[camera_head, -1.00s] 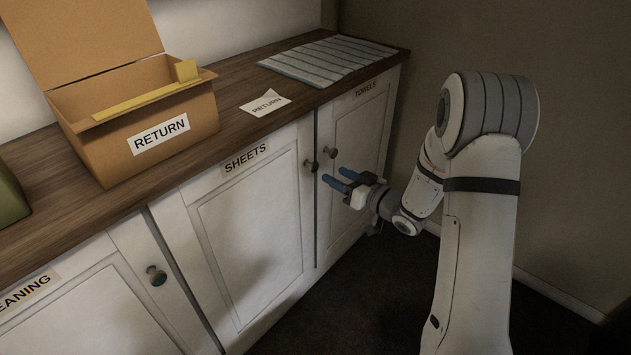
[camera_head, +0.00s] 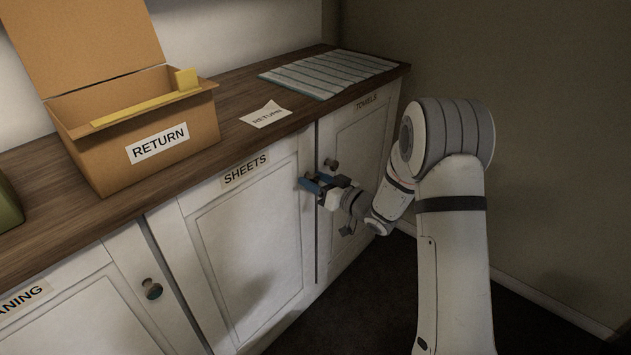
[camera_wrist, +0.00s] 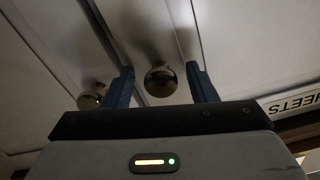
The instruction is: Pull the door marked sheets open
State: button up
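The white cabinet door marked SHEETS (camera_head: 255,245) is shut, with its label (camera_head: 246,171) along the top edge. Its round dark knob (camera_wrist: 160,80) sits near the edge beside the TOWELS door. My gripper (camera_head: 306,181) is at this knob, its blue fingers pointing at the door. In the wrist view the knob lies between the two open fingers of my gripper (camera_wrist: 159,70), with a visible gap on each side. In the head view the fingers largely hide this knob.
The TOWELS door (camera_head: 350,135) is shut; its knob (camera_head: 331,164) is close beside my fingers. A RETURN box (camera_head: 135,130), a paper slip (camera_head: 266,114) and a striped cloth (camera_head: 325,72) lie on the wooden counter (camera_head: 215,150). Dark floor lies in front.

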grip_shut()
dwell(0.3)
